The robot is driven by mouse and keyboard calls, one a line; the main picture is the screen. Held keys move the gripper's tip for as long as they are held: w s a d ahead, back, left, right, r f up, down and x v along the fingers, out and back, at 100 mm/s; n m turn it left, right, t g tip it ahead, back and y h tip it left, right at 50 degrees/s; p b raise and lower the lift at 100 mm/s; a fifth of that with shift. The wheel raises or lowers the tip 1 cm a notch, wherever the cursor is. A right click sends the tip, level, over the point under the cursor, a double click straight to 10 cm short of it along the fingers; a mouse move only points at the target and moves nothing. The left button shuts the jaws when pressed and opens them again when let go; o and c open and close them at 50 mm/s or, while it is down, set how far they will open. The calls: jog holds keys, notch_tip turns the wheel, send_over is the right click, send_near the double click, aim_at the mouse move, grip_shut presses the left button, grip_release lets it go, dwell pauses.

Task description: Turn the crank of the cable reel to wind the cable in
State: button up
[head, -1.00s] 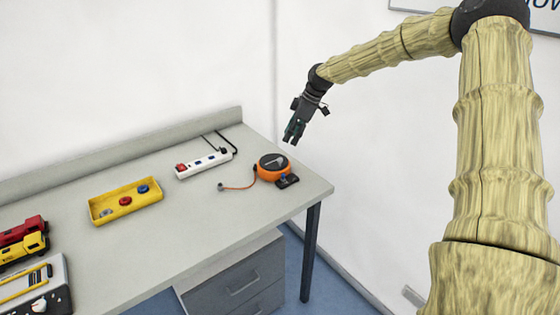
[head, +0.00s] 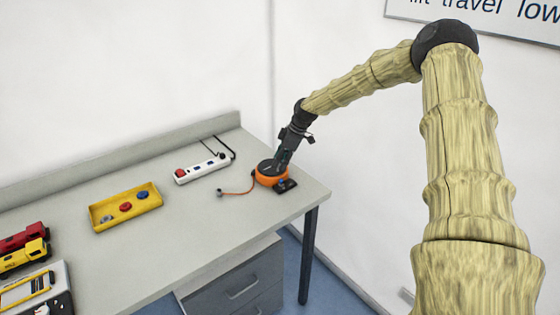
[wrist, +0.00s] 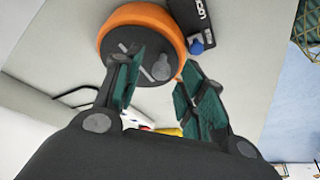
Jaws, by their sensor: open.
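The cable reel (head: 264,181) is a round orange drum with a dark top face, near the right end of the bench. Its orange cable (head: 240,192) runs left over the bench to a small grey end (head: 219,193). My gripper (head: 280,164) points down just over the reel and hides part of its top. In the wrist view the reel (wrist: 184,40) is at the top, with a grey crank knob (wrist: 160,69) on its dark face. My open gripper (wrist: 160,72) shows one finger on each side of the knob. I cannot tell whether they touch it.
A dark block with a blue knob (head: 286,185) sits against the reel's right side. A white power strip (head: 202,168) and a yellow tray (head: 125,207) with buttons lie to the left. The bench's right edge is close by.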

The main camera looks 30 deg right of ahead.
jog(key=shift+a+f, duration=0.15)
jog(key=shift+f, duration=0.3)
jog(key=shift+w, duration=0.1)
grip_shut()
jog(key=shift+a, duration=0.1)
